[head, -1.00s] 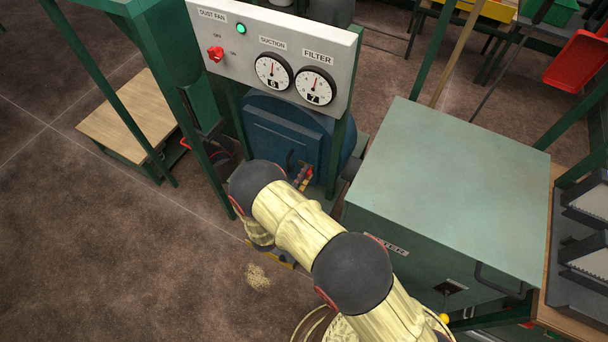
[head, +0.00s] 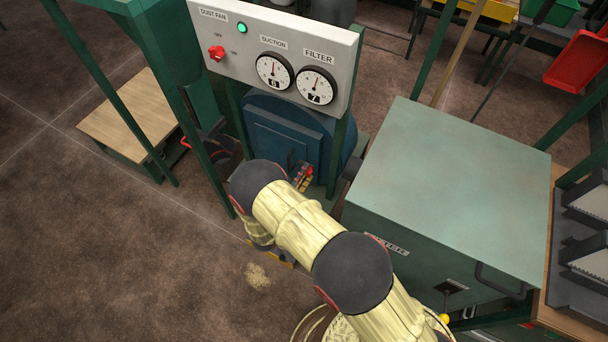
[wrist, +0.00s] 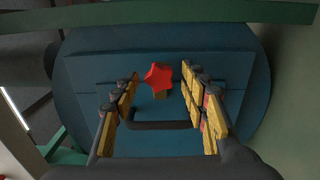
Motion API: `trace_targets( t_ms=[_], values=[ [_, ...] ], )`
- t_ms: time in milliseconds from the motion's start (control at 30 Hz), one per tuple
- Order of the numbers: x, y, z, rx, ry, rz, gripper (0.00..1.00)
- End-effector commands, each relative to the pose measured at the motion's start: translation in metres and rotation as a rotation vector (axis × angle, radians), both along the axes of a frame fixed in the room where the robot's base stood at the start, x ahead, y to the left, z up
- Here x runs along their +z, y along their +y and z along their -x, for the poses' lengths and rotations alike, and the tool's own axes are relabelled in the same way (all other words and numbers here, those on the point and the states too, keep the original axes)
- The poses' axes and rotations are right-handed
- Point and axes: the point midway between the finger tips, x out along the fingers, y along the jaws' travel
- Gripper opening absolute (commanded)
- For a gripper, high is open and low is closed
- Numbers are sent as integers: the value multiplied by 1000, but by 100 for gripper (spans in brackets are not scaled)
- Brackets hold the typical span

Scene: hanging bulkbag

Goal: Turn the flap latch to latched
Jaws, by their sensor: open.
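In the wrist view, a red star-shaped knob (wrist: 157,75) with a tan part below it sits on the blue flap (wrist: 230,90) of a round blue housing. I take this knob to be the flap latch. My gripper (wrist: 162,78) is open, with one yellow-padded finger on each side of the knob. Gaps show between the knob and both fingers. I cannot tell how far the fingertips are from the flap. In the head view, my gripper (head: 303,177) is in front of the blue flap (head: 275,137), and the knob cannot be made out there.
A dark bar handle (wrist: 160,125) crosses the flap below the knob. A grey panel (head: 345,50) with a red switch (head: 216,52), green lamp and two gauges stands above the housing. A green cabinet (head: 450,185) is at right. Open floor (head: 110,260) lies at left.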

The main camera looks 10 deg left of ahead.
Motion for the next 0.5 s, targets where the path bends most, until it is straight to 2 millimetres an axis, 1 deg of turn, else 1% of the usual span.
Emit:
trace_targets(
  t_ms=[67,167,267,500],
  values=[
    [0,2,3,2,0,0,44],
    [0,5,12,3,0,0,44],
    [0,11,28,5,1,2,44],
    [0,28,75,5,0,1,44]
  ],
)
